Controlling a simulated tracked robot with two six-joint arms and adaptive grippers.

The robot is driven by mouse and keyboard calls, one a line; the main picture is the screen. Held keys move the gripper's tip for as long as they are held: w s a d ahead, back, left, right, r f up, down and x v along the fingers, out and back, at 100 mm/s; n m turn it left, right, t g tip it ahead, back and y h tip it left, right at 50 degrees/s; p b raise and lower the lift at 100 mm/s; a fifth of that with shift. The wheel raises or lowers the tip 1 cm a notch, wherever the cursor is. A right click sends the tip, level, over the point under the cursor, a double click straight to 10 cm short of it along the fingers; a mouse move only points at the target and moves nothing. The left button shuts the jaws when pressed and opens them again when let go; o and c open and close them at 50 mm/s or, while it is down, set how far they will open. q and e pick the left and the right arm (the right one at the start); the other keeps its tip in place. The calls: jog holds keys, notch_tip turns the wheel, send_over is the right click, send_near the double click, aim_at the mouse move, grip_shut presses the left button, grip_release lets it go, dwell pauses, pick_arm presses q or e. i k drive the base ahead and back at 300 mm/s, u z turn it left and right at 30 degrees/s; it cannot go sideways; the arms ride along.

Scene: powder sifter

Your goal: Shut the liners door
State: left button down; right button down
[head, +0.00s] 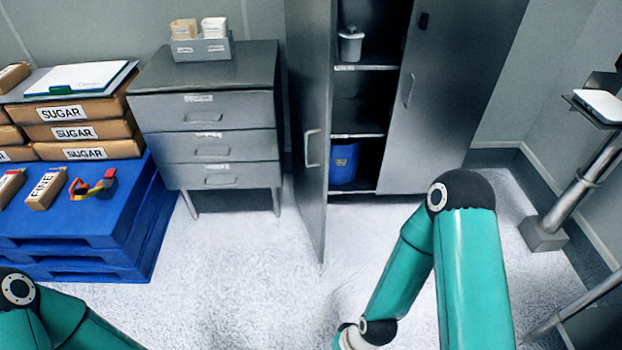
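A tall grey metal cabinet stands at the back centre in the head view. Its left door (310,120) is swung wide open towards me, seen nearly edge-on, with a vertical handle on it. Its right door (450,90) is closed. Through the opening I see shelves with a white container (351,44) above and a blue bin (344,162) at the bottom. No label naming the liners door is readable. My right arm is in front of the cabinet at lower right, its gripper below the picture edge. My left arm is at the lower left corner, its gripper out of view.
A grey drawer unit (205,115) stands left of the open door, with a box of packets (202,48) on top. Blue pallets (80,225) with brown sugar sacks (85,130) are at far left. A stand (575,190) is at right. The floor before the cabinet is clear.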

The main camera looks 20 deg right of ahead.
aim_at(310, 25)
jog(key=u, duration=0.05)
jog(key=i, duration=1)
jog(key=z, duration=0.05)
